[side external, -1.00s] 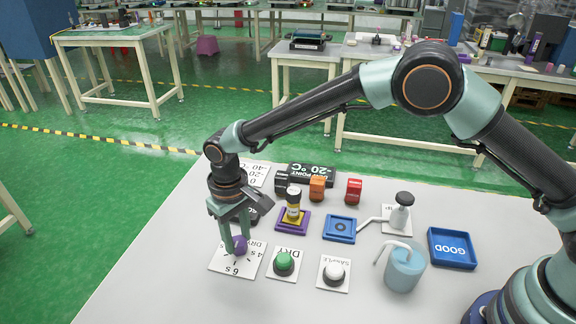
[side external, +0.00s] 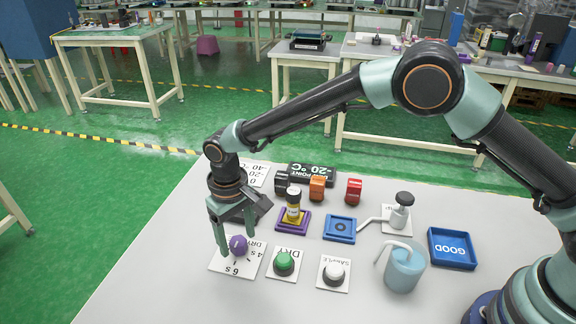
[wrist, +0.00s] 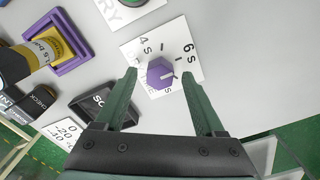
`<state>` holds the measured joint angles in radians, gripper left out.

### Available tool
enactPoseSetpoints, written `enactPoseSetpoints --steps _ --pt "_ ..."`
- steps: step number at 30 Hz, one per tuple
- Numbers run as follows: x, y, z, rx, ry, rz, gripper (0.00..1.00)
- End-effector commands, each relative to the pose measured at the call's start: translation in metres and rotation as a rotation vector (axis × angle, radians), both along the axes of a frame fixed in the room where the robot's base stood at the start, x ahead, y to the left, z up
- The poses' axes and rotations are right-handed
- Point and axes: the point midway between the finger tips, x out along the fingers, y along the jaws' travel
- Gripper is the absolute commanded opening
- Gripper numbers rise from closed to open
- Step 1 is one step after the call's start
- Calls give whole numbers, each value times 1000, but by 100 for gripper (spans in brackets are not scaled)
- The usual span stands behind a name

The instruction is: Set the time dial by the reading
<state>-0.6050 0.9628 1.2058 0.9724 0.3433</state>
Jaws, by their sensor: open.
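The time dial is a purple knob (side external: 238,244) on a white plate (side external: 226,266) marked with seconds, including 4 s and 6 s. In the wrist view the knob (wrist: 160,72) has a pale line that appears to point right; the lower marking is partly covered. My gripper (side external: 236,248) is open, low over the plate, with its fingers on either side of the knob. In the wrist view, gaps show between the knob and both fingers (wrist: 159,75). A black display (side external: 312,174) shows "POINT" and "-20 °C". A white card (side external: 257,171) shows 0, -20 and -40.
A green DRY button (side external: 284,262) and white SAMPLE button (side external: 333,272) are right of the dial. A blue GOOD tray (side external: 452,262) is farther right.

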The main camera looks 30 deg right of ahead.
Motion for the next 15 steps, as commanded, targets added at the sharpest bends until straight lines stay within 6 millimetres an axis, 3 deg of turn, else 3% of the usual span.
enactPoseSetpoints --steps 5,15 --pt "0 0 13 1 -1 0 71" --pt "1 0 80 3 -4 0 71"
